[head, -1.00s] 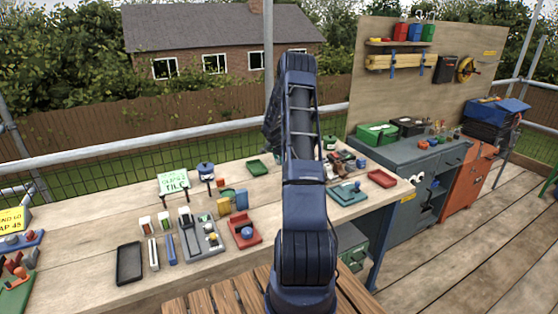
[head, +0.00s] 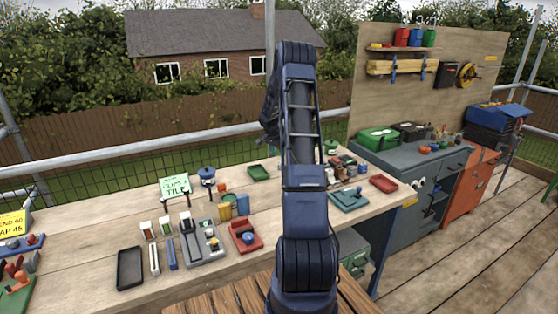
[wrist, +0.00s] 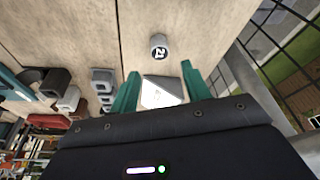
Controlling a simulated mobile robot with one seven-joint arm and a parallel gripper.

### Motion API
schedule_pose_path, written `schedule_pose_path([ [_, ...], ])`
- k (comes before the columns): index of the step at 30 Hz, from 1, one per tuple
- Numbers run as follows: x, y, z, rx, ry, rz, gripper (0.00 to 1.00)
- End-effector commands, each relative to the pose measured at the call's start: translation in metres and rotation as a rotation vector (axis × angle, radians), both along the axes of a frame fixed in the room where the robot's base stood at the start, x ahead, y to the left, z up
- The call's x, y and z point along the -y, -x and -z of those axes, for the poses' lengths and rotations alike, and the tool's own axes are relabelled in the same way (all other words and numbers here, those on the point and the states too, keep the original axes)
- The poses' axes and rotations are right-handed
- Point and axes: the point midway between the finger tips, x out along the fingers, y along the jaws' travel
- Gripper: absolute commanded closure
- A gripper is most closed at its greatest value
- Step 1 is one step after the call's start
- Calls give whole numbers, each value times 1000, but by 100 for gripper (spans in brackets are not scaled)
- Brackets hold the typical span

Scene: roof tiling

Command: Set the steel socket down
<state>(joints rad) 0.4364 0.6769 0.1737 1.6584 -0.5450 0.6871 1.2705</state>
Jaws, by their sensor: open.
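The steel socket (wrist: 159,47) is a small grey cylinder with a dark number on its pale end face. It shows in the wrist view on the pale wooden bench top, just beyond my fingertips. My gripper (wrist: 160,70) is open, its two green fingers apart. The socket appears clear of both fingers; whether its underside rests fully on the wood cannot be told. A whitish flat piece (wrist: 162,92) shows between the fingers, nearer the palm. In the head view my arm hides the gripper, and I cannot make out the socket.
Several grey blocks (wrist: 102,82) stand left of the gripper in the wrist view. The wooden bench (head: 95,240) carries trays, tools and a green sign (head: 174,187). A red tray (head: 383,184) lies at its right end. Bare wood surrounds the socket.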

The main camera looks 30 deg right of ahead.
Motion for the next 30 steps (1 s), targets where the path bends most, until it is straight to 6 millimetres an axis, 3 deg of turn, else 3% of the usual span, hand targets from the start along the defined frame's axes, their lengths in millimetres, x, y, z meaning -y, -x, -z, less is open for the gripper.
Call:
schedule_pose_path([
  [14, -22, 12, -55, -1, 6, -34, 52],
  [20, -57, 43, -115, -5, 23, -138, 52],
  [30, -121, 119, -205, -13, 43, -333, 52],
])
